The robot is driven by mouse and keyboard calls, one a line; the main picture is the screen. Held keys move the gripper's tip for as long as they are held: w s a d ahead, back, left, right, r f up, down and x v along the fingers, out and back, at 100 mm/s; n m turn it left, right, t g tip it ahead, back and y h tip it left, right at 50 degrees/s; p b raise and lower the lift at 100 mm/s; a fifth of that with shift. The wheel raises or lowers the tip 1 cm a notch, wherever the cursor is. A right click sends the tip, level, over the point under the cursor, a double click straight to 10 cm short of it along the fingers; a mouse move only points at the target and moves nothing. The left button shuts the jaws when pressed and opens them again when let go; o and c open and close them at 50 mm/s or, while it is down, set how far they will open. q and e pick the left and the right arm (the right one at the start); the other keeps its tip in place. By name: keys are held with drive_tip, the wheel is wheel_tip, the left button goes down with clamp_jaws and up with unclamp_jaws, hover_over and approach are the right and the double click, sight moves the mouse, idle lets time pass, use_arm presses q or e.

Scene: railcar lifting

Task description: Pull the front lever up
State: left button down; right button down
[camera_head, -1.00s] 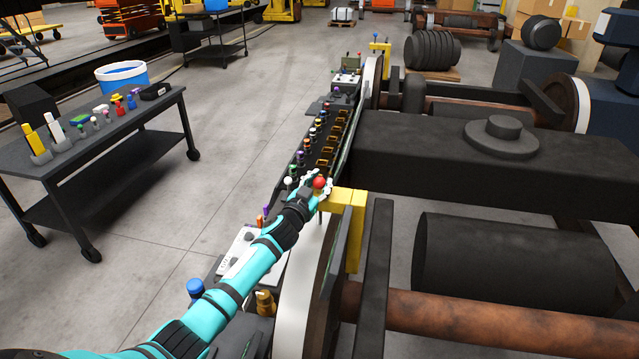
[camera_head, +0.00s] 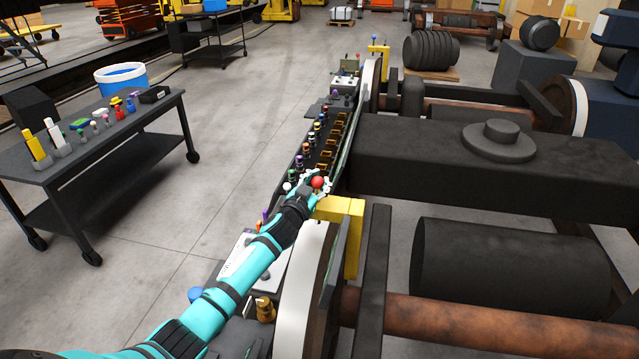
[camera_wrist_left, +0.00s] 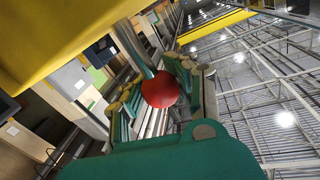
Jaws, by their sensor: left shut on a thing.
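The front lever's red ball knob (camera_head: 317,182) sits beside the yellow bracket at the near wheel. My left gripper (camera_head: 316,186) is shut on the front lever at this knob. In the left wrist view the red knob (camera_wrist_left: 160,90) lies between the two fingers (camera_wrist_left: 162,92), with a grey-green rod behind it. Most of the lever's rod is hidden by the gripper in the head view. My right gripper is not in view.
A yellow bracket (camera_head: 345,208) stands right next to my left gripper. A long rack (camera_head: 318,140) of small coloured parts runs away beyond it. A railcar bogie (camera_head: 430,150) fills the right side. A black cart (camera_head: 90,150) stands at left, with clear floor between.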

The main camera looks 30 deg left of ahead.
use_arm(q)
drive_tip(key=shift+r, duration=0.15)
drive_tip(key=c, duration=1.6)
unclamp_jaws()
drive_tip(key=o, duration=0.7)
drive_tip(key=shift+s+r, duration=0.4)
drive_tip(key=shift+s, duration=0.15)
drive_tip(key=shift+w+f, duration=0.15)
drive_tip(key=shift+w, duration=0.15)
drive_tip(key=s, duration=1.2)
drive_tip(key=shift+s+d, duration=0.1)
drive_tip(key=shift+d, duration=0.2)
